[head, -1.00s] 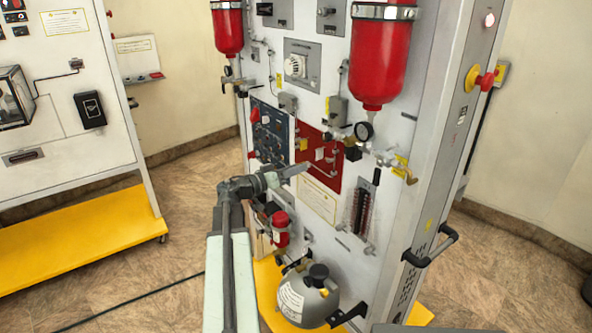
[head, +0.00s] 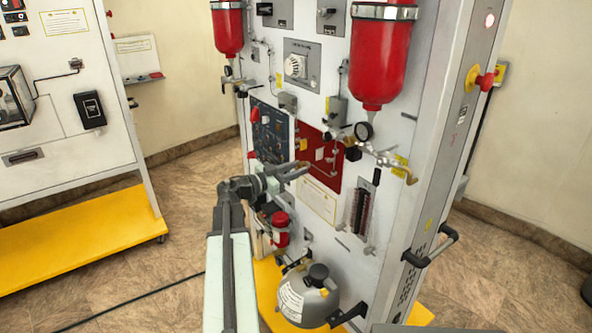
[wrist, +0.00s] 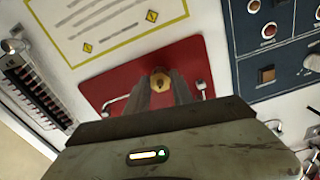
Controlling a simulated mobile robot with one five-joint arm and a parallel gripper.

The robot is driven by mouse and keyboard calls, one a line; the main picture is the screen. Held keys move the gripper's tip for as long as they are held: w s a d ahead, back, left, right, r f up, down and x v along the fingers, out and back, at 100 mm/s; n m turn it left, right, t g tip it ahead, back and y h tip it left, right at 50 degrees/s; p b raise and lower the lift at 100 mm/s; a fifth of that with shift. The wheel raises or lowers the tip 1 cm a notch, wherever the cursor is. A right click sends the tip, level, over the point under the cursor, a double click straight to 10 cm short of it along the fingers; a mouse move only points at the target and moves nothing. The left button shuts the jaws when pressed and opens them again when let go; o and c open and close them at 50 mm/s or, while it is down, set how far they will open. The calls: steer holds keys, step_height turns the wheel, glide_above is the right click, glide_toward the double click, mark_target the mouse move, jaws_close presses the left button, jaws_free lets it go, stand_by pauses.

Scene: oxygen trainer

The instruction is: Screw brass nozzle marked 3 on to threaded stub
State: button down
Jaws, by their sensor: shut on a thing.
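My gripper (head: 300,170) is in front of the red panel (head: 333,172) on the upright trainer board. In the wrist view, its two grey fingers (wrist: 161,92) are shut on a small brass hex piece (wrist: 161,81), the nozzle. The nozzle sits at the fingertips, seen end-on against the red panel (wrist: 110,75). I cannot read a number on it. The threaded stub is not visible; the nozzle and fingers may hide it. I cannot tell whether the nozzle touches the panel.
Bent metal handles or pipes (wrist: 115,103) stand out from the red panel beside the fingers. A blue switch panel (wrist: 280,45) and a row of dark indicators (wrist: 35,90) flank it. Red cylinders (head: 380,60) hang above. A grey tank (head: 306,298) stands below.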

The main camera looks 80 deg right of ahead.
steer(key=m, duration=0.3)
steer(key=shift+m, duration=0.4)
steer(key=m, duration=0.3)
steer(key=shift+m, duration=0.3)
steer(key=shift+m, duration=0.3)
steer(key=c, duration=1.1)
jaws_free()
